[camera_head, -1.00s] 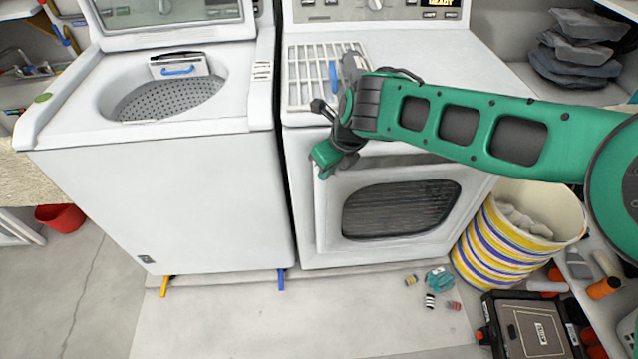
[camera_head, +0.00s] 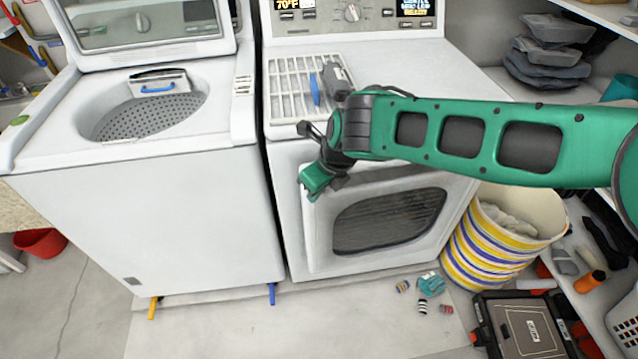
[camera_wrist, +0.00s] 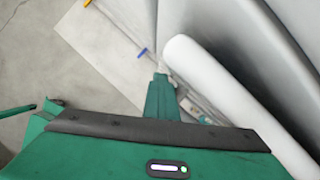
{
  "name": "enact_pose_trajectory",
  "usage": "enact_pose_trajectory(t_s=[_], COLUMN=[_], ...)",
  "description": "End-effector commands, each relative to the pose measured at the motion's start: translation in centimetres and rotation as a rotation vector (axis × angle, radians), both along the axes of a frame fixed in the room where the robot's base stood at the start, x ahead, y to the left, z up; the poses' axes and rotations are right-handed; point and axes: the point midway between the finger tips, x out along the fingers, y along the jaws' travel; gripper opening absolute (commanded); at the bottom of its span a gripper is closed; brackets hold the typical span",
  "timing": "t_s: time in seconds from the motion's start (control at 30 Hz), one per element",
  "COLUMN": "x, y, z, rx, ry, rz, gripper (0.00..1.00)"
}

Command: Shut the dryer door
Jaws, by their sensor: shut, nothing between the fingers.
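The white dryer (camera_head: 290,150) stands right of the washer. Its door (camera_head: 385,218), with a dark ribbed window, sits at the front face and appears slightly ajar, though my arm hides its upper edge. My gripper (camera_head: 312,190) is shut and empty, at the door's upper left corner. In the wrist view the green fingers (camera_wrist: 160,98) point down beside the rounded white edge of the door (camera_wrist: 205,85). Whether they touch it I cannot tell.
An open-lidded washer (camera_head: 150,200) stands left. A striped basket (camera_head: 480,245) and a dark case (camera_head: 525,325) are at the right, near small items (camera_head: 425,295) on the floor. Shelves line the right side. The floor in front is mostly clear.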

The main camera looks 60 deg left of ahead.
Motion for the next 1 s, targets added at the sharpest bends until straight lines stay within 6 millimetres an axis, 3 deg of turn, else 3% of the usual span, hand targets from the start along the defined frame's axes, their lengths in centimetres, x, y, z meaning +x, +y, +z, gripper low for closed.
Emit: enact_pose_trajectory(t_s=[0.03,0.4,0.67,0.77,1.0], x=[0.2,-1.4,-1.4,1.3,13.6], y=[-0.9,-3.2,-4.0,-4.7,-9.7], z=[0.3,7.3,9.0,8.1,4.1], rx=[-0.007,-0.005,-0.002,0.016,0.076], ry=[-0.005,-0.003,-0.010,-0.066,-0.351], rz=[-0.005,0.003,0.013,0.047,0.250], gripper=[0.00,0.00,0.00,0.00,0.00])
